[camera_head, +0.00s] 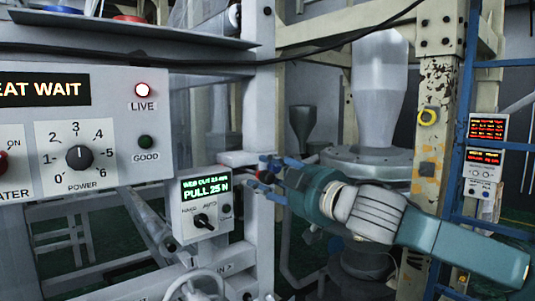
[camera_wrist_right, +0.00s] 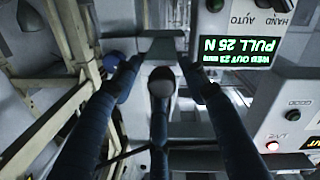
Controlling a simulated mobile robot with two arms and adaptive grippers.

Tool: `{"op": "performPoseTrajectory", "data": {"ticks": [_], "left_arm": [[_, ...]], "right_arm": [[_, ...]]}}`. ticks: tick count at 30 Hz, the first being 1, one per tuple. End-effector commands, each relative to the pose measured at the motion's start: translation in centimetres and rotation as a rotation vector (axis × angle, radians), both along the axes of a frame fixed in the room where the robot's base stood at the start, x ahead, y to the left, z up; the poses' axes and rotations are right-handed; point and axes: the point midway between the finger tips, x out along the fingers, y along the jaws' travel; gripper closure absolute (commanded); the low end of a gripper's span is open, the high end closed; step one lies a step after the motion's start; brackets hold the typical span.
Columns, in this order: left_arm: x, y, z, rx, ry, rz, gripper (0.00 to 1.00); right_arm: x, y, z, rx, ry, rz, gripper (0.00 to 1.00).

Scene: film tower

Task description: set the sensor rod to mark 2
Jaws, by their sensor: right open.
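My right gripper (camera_head: 264,171) is open at the machine post, just right of the pull display box. In the right wrist view its blue fingers (camera_wrist_right: 160,66) reach around a dark rounded knob (camera_wrist_right: 162,82), apart from it on both sides. The knob appears to be the end of the sensor rod. A grey bracket (camera_wrist_right: 160,46) lies beyond it. In the head view the fingers mostly cover the knob, and a pale block (camera_head: 236,158) shows beside them. The rod's marks cannot be read. My left gripper is not in view.
The display box (camera_head: 205,205) reads PULL 25 N and has a HAND/AUTO switch. The heater panel (camera_head: 85,130) with a power dial stands left, its LIVE lamp lit. A grey upright post (camera_head: 261,90) is close to the gripper. A chipped yellow post (camera_head: 436,110) stands at right.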

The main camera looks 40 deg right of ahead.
Motion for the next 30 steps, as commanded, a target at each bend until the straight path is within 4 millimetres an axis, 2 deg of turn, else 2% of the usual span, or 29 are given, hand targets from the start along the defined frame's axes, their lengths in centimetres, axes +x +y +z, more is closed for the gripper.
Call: {"op": "performPoseTrajectory", "data": {"ticks": [6,12,24,30], "left_arm": [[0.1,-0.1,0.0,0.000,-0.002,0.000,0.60],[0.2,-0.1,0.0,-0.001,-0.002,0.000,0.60],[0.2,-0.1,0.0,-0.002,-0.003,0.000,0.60],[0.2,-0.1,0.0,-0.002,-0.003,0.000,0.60]], "right_arm": [[0.0,-0.3,1.3,0.008,-0.007,-0.005,0.57],[0.0,0.3,2.4,0.000,-0.004,0.009,0.57],[0.1,0.3,7.9,0.001,0.000,0.008,0.57],[0.1,0.2,9.2,0.000,0.004,0.006,0.57]]}}
